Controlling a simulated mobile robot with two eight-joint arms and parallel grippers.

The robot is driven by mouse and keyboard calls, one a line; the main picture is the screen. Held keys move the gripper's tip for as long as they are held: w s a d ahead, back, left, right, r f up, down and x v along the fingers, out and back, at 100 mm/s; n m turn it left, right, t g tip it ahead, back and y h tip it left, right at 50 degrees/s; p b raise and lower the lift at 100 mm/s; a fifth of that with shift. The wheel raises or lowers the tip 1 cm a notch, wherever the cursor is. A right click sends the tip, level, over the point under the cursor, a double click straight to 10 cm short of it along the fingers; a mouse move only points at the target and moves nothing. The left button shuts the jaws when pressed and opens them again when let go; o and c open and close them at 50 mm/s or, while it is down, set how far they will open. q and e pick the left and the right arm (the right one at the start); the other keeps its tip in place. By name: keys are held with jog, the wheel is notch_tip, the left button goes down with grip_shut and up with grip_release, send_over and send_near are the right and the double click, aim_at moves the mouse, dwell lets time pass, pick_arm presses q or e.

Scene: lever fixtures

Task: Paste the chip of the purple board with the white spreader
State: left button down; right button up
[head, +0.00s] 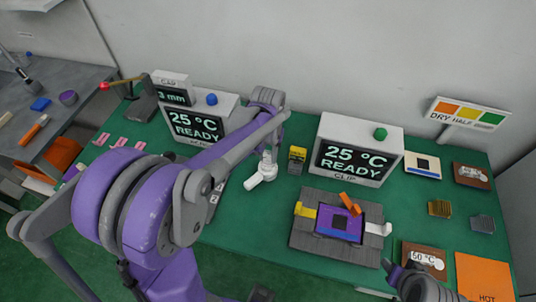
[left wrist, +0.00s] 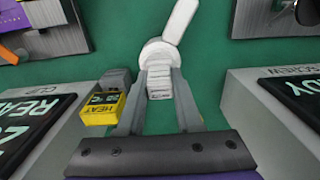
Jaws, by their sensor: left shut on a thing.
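The white spreader (head: 256,182) is in my left gripper (head: 268,158), above the green table between the two READY boxes. In the left wrist view the fingers (left wrist: 160,92) are shut on the spreader's ribbed white part, and its long white end (left wrist: 180,20) points away. The purple board (head: 325,218) sits in a grey fixture (head: 313,243) to the right of the spreader, apart from it. Its dark chip (head: 340,222) faces up. An orange lever (head: 350,203), a yellow lever (head: 304,211) and a white lever (head: 378,229) surround the board. My right gripper (head: 400,272) is partly visible at lower right.
A small yellow-and-grey HEAT device (head: 297,158) is beside the spreader. A DRY/HALF sign (head: 465,113), brown blocks and an orange HOT mat (head: 485,275) are at right.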

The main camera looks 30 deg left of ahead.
aim_at(268, 152)
pick_arm(q)
jog(key=shift+r+p, duration=1.7)
jog(key=shift+r, duration=1.8)
pick_arm(e)
jog(key=shift+t, duration=0.3)
jog(key=r, duration=0.1)
jog(key=w+r, duration=0.1)
jog(key=r, duration=0.1)
jog(key=w+r, duration=0.1)
jog(key=shift+w+r, duration=0.15)
jog(key=shift+r, duration=0.2)
pick_arm(q)
jog(key=shift+f, duration=0.1)
